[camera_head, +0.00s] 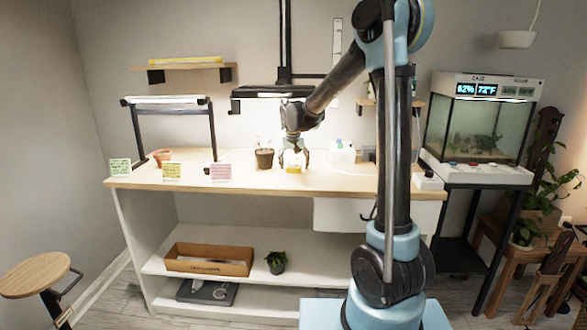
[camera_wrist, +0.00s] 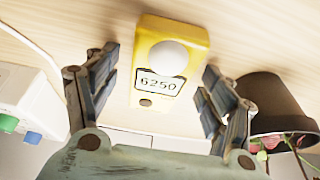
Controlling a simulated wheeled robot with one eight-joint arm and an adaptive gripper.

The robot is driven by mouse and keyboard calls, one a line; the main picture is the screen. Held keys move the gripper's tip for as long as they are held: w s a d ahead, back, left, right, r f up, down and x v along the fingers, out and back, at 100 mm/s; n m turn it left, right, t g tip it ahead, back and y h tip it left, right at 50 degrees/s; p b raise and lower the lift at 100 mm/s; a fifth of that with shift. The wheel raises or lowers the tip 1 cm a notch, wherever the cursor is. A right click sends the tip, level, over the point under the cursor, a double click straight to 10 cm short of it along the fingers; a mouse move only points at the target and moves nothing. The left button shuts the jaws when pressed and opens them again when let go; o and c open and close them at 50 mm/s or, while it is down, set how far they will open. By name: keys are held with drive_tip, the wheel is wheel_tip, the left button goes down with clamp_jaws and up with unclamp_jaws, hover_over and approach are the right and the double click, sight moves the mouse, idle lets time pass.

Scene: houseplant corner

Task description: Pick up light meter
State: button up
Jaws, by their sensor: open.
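The light meter (camera_wrist: 144,102) is a yellow box with a white dome and a display reading 6250. It lies on the wooden bench top (camera_head: 215,187). In the head view the yellow meter (camera_head: 293,170) shows small, just below my gripper (camera_head: 293,157). In the wrist view my gripper (camera_wrist: 155,105) is open, with one finger on each side of the meter. Gaps show between the fingers and the meter, and nothing is held.
A dark plant pot (camera_head: 264,159) stands close left of my gripper; this pot (camera_wrist: 275,105) is near the right finger in the wrist view. A white box (camera_head: 342,153) with coloured knobs stands to the right. Note cards (camera_head: 171,171) stand along the bench's left front.

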drive_tip(key=shift+c, duration=0.6)
drive_tip(key=c, duration=1.6)
drive_tip(key=shift+r, duration=0.1)
